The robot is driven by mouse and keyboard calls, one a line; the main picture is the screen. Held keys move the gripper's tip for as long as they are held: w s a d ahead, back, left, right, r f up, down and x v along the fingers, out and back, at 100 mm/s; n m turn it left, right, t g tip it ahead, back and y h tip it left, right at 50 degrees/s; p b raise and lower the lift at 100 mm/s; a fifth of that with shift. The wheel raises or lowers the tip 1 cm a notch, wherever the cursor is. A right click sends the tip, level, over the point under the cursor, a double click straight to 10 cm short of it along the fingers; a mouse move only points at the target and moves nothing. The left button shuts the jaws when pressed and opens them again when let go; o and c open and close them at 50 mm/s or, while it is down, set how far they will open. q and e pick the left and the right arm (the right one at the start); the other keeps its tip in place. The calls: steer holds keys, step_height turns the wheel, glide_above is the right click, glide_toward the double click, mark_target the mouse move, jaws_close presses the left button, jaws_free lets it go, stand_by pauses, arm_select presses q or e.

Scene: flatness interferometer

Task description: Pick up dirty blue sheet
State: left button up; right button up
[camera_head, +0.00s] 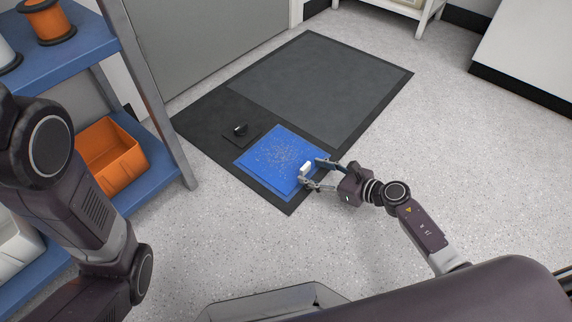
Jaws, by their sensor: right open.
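The dirty blue sheet (275,152) lies flat on the near end of a dark floor mat, with brownish specks over its middle. A small white tab (305,168) shows at the sheet's right edge. My right gripper (311,174) is open at that right edge, with its fingers on either side of the white tab. I cannot tell whether the fingers touch it. My left arm comes in at the left, and its gripper is out of the picture.
The dark mat (205,118) carries a grey panel (318,88) and a small black object (240,130) beside the sheet. A blue shelf (160,165) with an orange bin (110,155) stands at left. A white cabinet (525,50) is at upper right. Speckled floor is clear around the mat.

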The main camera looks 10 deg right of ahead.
steer(key=shift+b+x, duration=0.4)
steer(key=shift+x, duration=0.8)
steer(key=c, duration=1.2)
steer(key=shift+o, duration=0.2)
